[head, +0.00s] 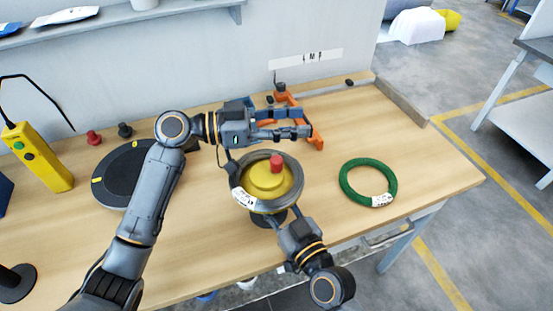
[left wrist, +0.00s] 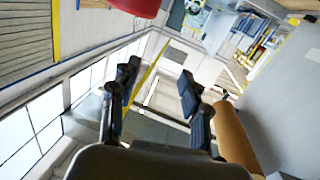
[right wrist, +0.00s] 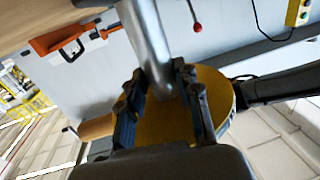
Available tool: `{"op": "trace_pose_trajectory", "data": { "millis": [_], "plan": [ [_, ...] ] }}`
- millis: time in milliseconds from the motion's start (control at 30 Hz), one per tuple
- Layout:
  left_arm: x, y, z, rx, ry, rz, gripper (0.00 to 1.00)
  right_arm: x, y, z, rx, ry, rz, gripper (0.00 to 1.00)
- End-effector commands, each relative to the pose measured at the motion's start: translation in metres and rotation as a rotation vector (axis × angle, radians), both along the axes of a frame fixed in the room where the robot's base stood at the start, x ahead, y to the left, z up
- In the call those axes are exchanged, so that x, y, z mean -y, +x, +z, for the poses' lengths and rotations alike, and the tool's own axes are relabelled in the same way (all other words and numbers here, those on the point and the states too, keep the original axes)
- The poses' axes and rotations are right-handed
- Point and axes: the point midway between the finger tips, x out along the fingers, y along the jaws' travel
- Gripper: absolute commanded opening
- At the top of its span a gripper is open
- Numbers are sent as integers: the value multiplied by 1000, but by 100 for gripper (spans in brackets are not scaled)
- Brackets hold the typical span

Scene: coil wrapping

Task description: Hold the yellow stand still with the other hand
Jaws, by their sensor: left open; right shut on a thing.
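The yellow stand (head: 262,182), with a red knob (head: 277,162) on top and a dark base, stands upright near the table's middle. A grey coil (head: 236,172) with a white label lies around it. My right gripper (head: 283,215) is at the stand's near side, below the yellow top. In the right wrist view its fingers (right wrist: 160,80) are shut on the stand's grey post (right wrist: 148,30), under the yellow disc (right wrist: 215,95). My left gripper (head: 308,122) is open and empty, behind and above the stand; its spread fingers show in the left wrist view (left wrist: 158,85).
A green coil (head: 346,183) with a white label lies to the right. An orange tool (head: 318,138) lies behind my left gripper. A dark round plate (head: 112,180) and a yellow control box (head: 42,158) are at the left.

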Motion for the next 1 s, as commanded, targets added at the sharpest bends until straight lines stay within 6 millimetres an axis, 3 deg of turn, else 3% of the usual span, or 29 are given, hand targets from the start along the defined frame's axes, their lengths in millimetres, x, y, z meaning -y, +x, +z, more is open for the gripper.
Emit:
{"op": "trace_pose_trajectory", "data": {
  "millis": [167, 400, 700, 1000],
  "plan": [
    [-30, -9, 2, 31, -80, 271, 47, 0, 0, 1, 2, 0, -1, 0],
    [-78, -48, 8, 97, -176, 551, 47, 0, 0, 1, 1, 0, -1, 0],
    [-103, -105, -49, 79, -61, 674, 47, 0, 0, 1, 1, 0, 0, 0],
    [-112, -130, -65, 78, -6, 715, 47, 0, 0, 1, 1, 0, 0, 0]
  ]
}}
